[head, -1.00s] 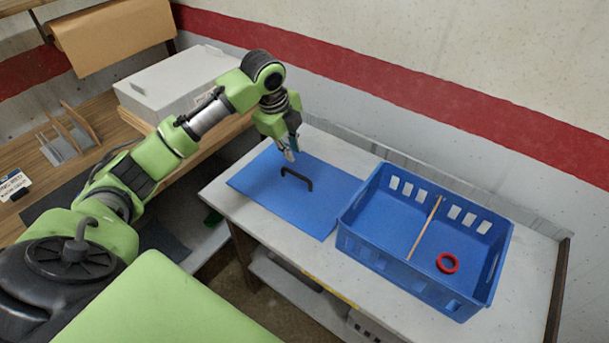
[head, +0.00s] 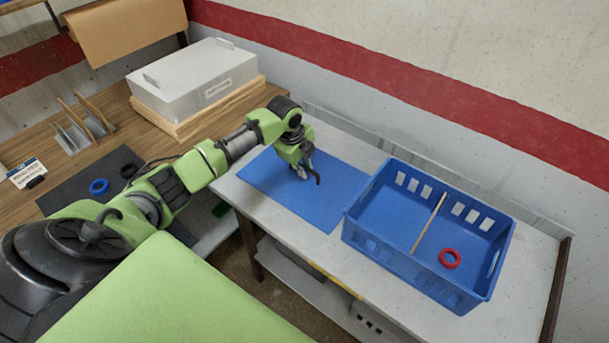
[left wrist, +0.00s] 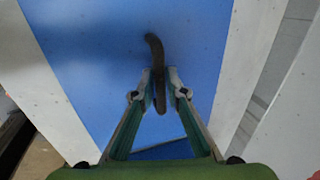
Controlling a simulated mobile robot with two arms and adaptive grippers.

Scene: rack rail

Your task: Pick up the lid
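The lid (head: 268,180) is a flat blue sheet with a black handle (head: 317,179), lying on the white table. My left gripper (head: 304,174) is low over the lid, at the handle. In the left wrist view the dark handle (left wrist: 158,99) stands between the two fingertips of my left gripper (left wrist: 159,76), which are close on either side. I cannot tell whether they touch it. The lid (left wrist: 90,70) appears to lie flat. My right gripper is not in view.
A blue crate (head: 355,235) stands right of the lid, with a wooden stick (head: 428,223) and a red ring (head: 450,258) in it. A grey box (head: 190,85), a small rack (head: 78,128) and a blue ring (head: 99,187) are on the wooden bench at left.

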